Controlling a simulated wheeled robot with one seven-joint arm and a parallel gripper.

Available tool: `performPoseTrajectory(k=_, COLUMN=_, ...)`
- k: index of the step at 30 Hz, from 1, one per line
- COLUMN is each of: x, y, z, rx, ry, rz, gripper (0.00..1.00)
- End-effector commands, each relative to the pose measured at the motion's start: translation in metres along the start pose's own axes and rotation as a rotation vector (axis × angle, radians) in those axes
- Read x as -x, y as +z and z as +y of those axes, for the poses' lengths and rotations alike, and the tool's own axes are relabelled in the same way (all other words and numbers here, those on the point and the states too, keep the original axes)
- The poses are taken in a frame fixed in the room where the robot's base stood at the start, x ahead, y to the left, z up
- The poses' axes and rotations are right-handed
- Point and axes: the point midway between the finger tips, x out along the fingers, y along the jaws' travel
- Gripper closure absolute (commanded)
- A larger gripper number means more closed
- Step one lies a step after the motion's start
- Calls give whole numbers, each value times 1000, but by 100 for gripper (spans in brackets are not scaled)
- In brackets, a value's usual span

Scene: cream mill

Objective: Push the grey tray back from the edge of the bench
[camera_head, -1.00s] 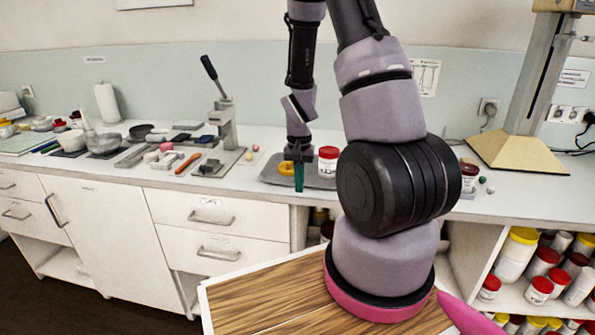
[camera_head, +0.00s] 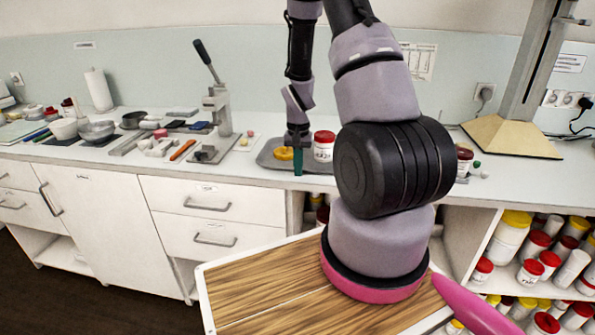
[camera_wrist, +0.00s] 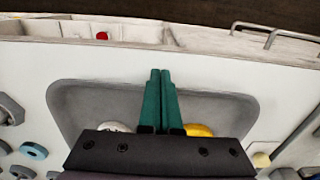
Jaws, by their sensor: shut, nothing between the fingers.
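The grey tray (camera_head: 266,155) lies on the bench near its front edge. It holds a white jar with a red lid (camera_head: 324,146) and a yellow object (camera_head: 284,153); in the wrist view they are mostly hidden by my gripper. My gripper (camera_head: 298,172) points down at the tray's front side with its green fingers together and nothing between them. In the wrist view the fingertips (camera_wrist: 160,73) reach just past the tray's front rim (camera_wrist: 95,86), towards the bench edge. I cannot tell whether they touch the rim.
A lever press (camera_head: 217,110) and small tools stand left of the tray. A dark jar with a red lid (camera_head: 464,160) and small balls are to its right, partly behind my arm. A wooden-topped surface (camera_head: 270,290) is below, and shelves of jars (camera_head: 520,250) are at lower right.

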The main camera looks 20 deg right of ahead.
Motion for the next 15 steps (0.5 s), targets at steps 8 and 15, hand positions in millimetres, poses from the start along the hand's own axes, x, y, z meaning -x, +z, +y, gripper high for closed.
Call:
performPoseTrajectory(k=8, x=0, y=-78, z=0, rx=-2, ry=-1, rz=5, gripper=100)
performPoseTrajectory(k=15, x=0, y=-110, z=0, rx=-1, ry=0, rz=3, gripper=100)
